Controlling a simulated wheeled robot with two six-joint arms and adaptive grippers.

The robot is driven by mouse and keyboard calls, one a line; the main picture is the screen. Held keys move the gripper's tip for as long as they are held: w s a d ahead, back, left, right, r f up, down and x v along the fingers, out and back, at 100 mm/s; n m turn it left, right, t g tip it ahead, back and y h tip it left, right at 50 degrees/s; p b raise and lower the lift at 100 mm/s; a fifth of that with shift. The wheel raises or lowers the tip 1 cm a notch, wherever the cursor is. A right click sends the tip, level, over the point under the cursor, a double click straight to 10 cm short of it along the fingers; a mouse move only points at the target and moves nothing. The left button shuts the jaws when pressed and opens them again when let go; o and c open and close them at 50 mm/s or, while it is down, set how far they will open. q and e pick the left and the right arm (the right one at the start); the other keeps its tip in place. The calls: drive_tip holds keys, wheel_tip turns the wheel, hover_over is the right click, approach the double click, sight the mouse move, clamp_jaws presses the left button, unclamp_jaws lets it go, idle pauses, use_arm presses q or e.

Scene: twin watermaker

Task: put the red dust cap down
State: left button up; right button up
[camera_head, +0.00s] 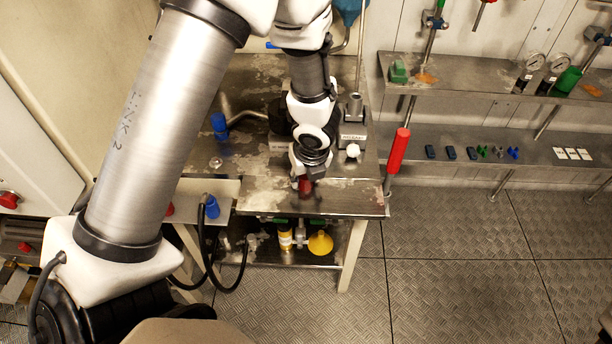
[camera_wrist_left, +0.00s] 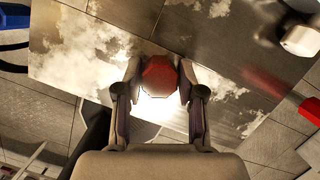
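The red dust cap (camera_wrist_left: 160,76) sits between the two fingertips of my left gripper (camera_wrist_left: 160,88) in the left wrist view. The fingers appear to press on it from both sides. In the head view, the cap (camera_head: 305,185) shows just below my left gripper (camera_head: 307,175), near the front edge of the worn metal bench top (camera_head: 345,199). Whether the cap touches the bench top or hangs slightly above it, I cannot tell. My right gripper is not in view.
A red-handled lever (camera_head: 398,151) stands at the bench's right edge. A white knob (camera_head: 352,150) is behind the gripper. Wall shelves (camera_head: 470,143) stand right. The bench around the cap is clear.

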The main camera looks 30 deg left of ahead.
use_arm(q)
drive_tip(key=shift+o, duration=0.7)
drive_tip(key=shift+d, duration=0.1)
drive_tip(key=shift+r, duration=0.15)
drive_tip(key=shift+r+p, duration=0.3)
drive_tip(key=shift+p, duration=0.05)
drive_tip(key=p+v, duration=0.9)
drive_tip(key=v, duration=0.2)
drive_tip(key=s+d+f+n+g+h, duration=0.25)
drive_tip(key=s+d+f+n, duration=0.25)
drive_tip(key=s+f+n, duration=0.55)
drive_tip(key=s+a+f+n, duration=0.3)
drive_tip(key=s+f+n, duration=0.5)
drive_tip(key=n, duration=0.7)
wheel_tip(320, 180, down, 2)
drive_tip(key=shift+s+a+f, duration=0.25)
drive_tip(key=shift+s+a, duration=0.1)
drive_tip(key=shift+s, duration=0.05)
